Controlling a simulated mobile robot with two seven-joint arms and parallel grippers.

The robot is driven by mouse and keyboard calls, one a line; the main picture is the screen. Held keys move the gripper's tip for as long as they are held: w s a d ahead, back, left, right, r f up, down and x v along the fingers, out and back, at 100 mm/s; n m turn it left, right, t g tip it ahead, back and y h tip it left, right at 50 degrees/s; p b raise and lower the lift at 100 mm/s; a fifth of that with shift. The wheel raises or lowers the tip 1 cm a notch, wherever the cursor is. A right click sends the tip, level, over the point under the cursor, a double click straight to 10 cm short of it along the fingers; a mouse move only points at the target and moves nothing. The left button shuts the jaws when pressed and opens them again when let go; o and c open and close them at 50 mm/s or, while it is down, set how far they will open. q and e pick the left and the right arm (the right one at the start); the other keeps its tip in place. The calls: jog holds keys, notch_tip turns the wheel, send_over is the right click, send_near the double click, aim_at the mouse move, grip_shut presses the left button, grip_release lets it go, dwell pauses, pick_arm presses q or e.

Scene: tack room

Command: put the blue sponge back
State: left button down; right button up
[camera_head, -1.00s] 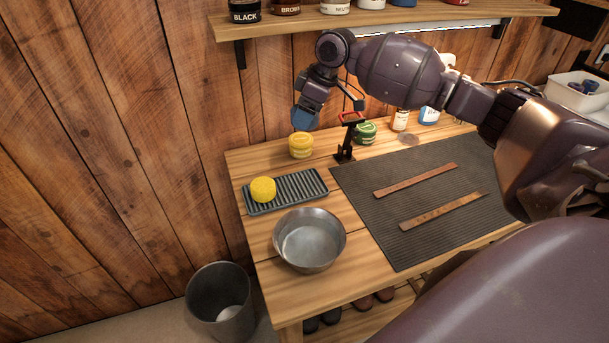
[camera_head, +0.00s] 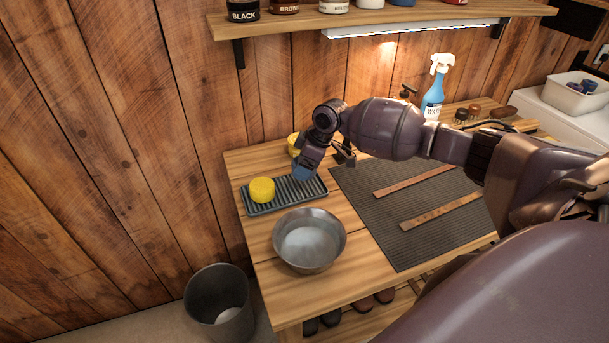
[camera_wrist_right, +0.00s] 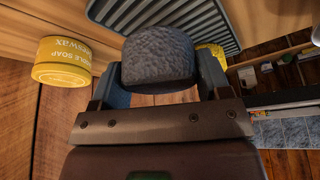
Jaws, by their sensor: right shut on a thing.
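My right gripper (camera_head: 303,171) is low over the right end of the dark ribbed tray (camera_head: 290,195) in the head view. In the right wrist view, the right gripper (camera_wrist_right: 158,75) is shut on a dark blue-grey sponge (camera_wrist_right: 158,55). In that view the ribbed tray (camera_wrist_right: 195,14) lies beyond the sponge; I cannot tell whether they touch. In the head view the gripper's blue finger hides most or all of the held sponge. A yellow sponge (camera_head: 262,190) sits on the tray's left end. My left gripper is not in view.
A metal bowl (camera_head: 309,241) stands in front of the tray. A yellow tin (camera_wrist_right: 62,62) stands close beside the gripper. A dark mat (camera_head: 400,225) with two leather strips lies to the right. A bin (camera_head: 219,305) stands on the floor.

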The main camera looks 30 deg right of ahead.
jog(key=shift+f, duration=2.05)
jog(key=o, duration=1)
jog(key=v, duration=1.2)
jog(key=shift+p, duration=0.3)
